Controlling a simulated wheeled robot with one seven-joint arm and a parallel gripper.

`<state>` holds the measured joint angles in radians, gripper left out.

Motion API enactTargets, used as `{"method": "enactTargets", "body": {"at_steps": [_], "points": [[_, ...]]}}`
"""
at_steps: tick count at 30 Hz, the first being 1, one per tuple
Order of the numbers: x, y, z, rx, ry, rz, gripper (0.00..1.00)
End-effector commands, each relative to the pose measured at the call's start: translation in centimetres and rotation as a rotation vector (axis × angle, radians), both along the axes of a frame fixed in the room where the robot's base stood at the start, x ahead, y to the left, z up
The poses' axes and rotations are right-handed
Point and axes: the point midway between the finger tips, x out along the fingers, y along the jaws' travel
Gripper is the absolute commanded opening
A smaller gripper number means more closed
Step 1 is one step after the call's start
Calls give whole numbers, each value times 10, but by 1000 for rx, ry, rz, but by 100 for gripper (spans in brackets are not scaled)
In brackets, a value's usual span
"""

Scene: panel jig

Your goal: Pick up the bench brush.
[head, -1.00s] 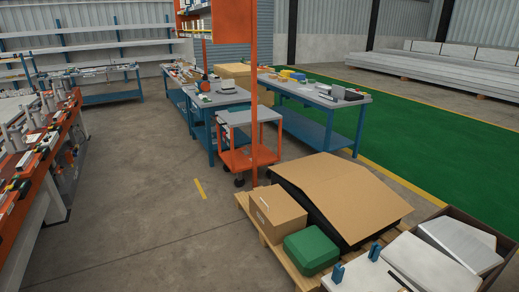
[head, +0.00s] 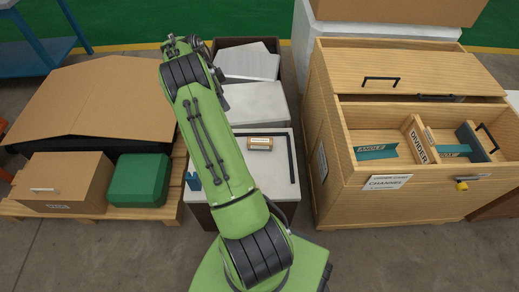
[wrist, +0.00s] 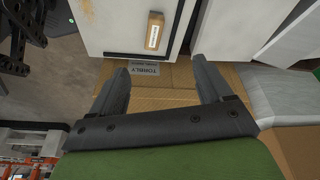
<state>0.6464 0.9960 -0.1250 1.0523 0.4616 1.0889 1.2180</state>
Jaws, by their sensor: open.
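I cannot pick out a bench brush for certain in either view. A small tan block with a white label (head: 259,143) lies on a white top (head: 268,185), beside a thin dark bar (head: 292,158). A similar labelled tan block (wrist: 154,30) and dark bar (wrist: 137,55) show in the wrist view, beyond the fingertips. My gripper (wrist: 160,66) is open with nothing between its fingers. In the head view my arm reaches away over the white top, and its end is near the upper left, so the fingers are hard to make out.
A wooden cabinet (head: 330,190) with an open, divided drawer stands right. A cardboard box (head: 62,180), a green case (head: 139,180) and a large cardboard-covered load (head: 90,100) sit on a pallet left. Pale slabs (head: 252,102) lie behind the white top. Floor is clear in front.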

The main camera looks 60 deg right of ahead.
Motion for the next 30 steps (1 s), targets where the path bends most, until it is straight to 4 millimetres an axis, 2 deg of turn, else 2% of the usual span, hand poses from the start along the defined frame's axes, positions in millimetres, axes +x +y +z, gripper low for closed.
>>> {"method": "enactTargets", "body": {"at_steps": [1,3,6,11,21,26,30], "points": [[-14,-17,-43,-10,20,-102,79],[-30,-33,-80,-28,36,-223,79],[-46,-45,-113,-50,51,-334,79],[-59,-51,-138,-60,58,-388,79],[-86,-62,-212,-57,58,-383,79],[-92,-64,-225,-59,57,-382,79],[-98,-64,-246,-58,57,-381,79]]}}
